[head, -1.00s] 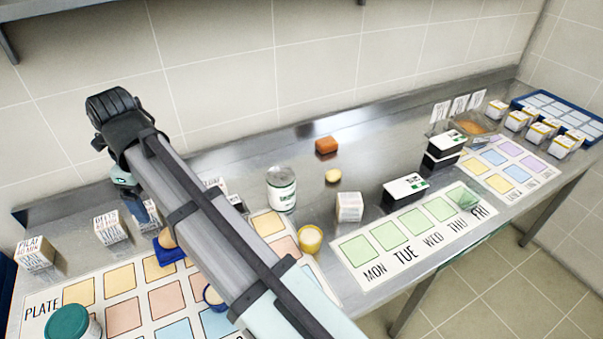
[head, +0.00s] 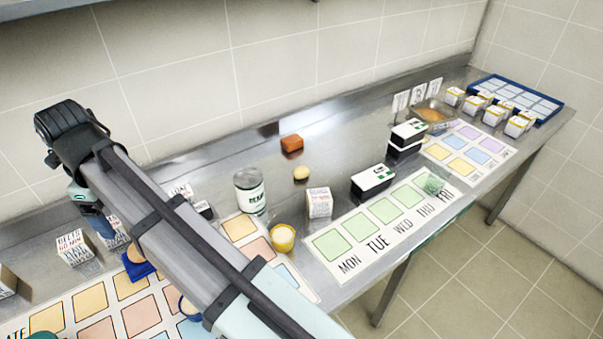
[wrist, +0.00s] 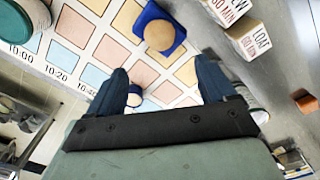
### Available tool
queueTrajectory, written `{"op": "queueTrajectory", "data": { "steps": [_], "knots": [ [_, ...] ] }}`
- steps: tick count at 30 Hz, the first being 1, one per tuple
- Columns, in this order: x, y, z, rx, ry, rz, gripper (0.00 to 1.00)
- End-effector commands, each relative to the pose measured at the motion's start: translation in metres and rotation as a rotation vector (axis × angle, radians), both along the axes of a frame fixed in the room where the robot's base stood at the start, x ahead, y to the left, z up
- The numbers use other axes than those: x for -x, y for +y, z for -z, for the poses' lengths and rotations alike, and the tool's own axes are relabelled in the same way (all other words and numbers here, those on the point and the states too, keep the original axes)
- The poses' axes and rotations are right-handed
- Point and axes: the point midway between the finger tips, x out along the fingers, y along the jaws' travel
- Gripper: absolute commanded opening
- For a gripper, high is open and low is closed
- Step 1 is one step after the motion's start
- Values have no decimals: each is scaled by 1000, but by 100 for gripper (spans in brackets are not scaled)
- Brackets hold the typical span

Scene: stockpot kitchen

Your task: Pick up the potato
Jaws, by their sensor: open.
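A small pale yellow, rounded thing (head: 301,173) that looks like the potato lies on the bare steel counter, in front of an orange-brown block (head: 292,143). A tan round thing (head: 135,256) sits on a small blue tray and also shows in the wrist view (wrist: 160,35); I cannot tell exactly what it is. My gripper (head: 92,220) is at the left of the head view, partly hidden by my arm, well apart from the pale yellow thing. In the wrist view my gripper (wrist: 163,68) has its blue fingers spread, with nothing held between them.
A white can (head: 249,192), a yellow cup (head: 282,238) and a white carton (head: 318,203) stand near the pale thing. Black boxes (head: 372,182) are to its right. More cartons (head: 74,248) stand at left.

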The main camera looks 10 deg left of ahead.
Motion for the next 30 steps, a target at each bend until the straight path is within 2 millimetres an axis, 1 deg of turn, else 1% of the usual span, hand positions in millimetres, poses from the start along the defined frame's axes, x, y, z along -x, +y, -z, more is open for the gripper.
{"op": "queueTrajectory", "data": {
  "steps": [1, 2, 9, 11, 14, 17, 20, 24, 26, 30],
  "knots": [
    [0, 0, 0, 0, 0, 0, 78],
    [0, 0, 0, 0, 0, 0, 76],
    [-1, -1, 0, 0, 0, 2, 76],
    [-6, -3, 0, 0, 0, 10, 76],
    [-23, -11, 0, 0, 0, 38, 76],
    [-52, -27, 1, 1, 1, 87, 76],
    [-87, -47, 3, 3, 2, 147, 76],
    [-134, -80, 5, 8, 4, 231, 76],
    [-153, -94, 6, 9, 6, 267, 76],
    [-197, -131, 9, 13, 8, 352, 76]
  ]
}}
